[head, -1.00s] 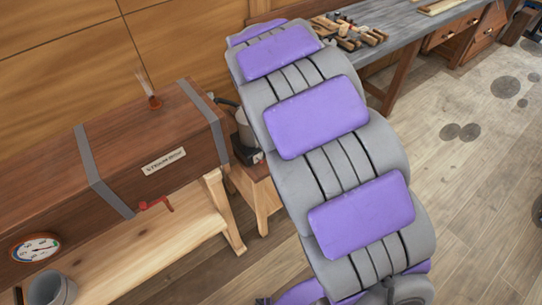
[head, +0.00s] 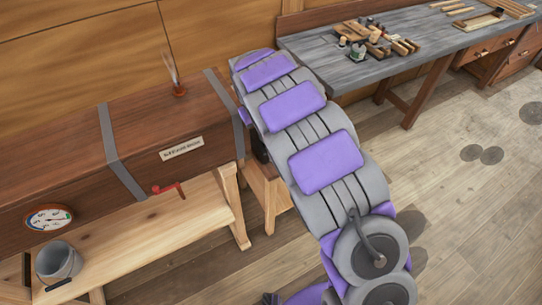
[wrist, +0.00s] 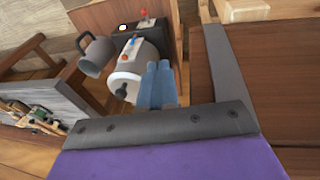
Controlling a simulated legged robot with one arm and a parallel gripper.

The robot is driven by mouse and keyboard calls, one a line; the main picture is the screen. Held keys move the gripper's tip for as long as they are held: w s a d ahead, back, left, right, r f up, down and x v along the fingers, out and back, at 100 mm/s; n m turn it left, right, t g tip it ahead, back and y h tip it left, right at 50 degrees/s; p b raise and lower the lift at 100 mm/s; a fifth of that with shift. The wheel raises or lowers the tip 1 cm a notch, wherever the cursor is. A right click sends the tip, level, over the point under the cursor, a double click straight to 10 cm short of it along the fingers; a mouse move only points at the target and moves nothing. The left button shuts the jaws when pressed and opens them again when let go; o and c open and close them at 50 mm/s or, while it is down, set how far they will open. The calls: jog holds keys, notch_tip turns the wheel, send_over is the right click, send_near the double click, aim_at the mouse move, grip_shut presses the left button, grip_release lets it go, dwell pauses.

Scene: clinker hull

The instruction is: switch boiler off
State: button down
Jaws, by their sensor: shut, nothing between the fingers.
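The boiler (wrist: 148,62) is a pale metal cylinder with a black knob on its lid, joined to a black base (wrist: 140,38), in the upper middle of the wrist view. A small red part (wrist: 144,14) shows on the base; its switch position is too small to tell. My gripper (wrist: 158,72) is shut and empty, with its blue-grey fingers in front of the boiler's side; contact cannot be told. In the head view my arm hides the gripper and most of the boiler, with only a dark part (head: 259,148) showing beside the arm.
A long wooden steam box (head: 75,135) with a gauge (head: 49,218) and red handle (head: 168,189) lies left of my arm on a wooden trestle (head: 150,237). A grey jug (wrist: 97,54) stands by the boiler.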

jog(key=d+b+x, duration=0.1)
jog(key=x, duration=0.6)
jog(key=d+b+x, duration=0.1)
jog(key=x, duration=0.7)
jog(key=d+b+x, duration=0.1)
jog(key=b+x, duration=0.1)
jog(key=x, duration=0.5)
jog(key=shift+s+d+f, duration=0.15)
jog(key=shift+s, duration=0.1)
jog(key=shift+w+d+f, duration=0.1)
jog(key=shift+d+f, duration=0.3)
jog(key=shift+a, duration=0.15)
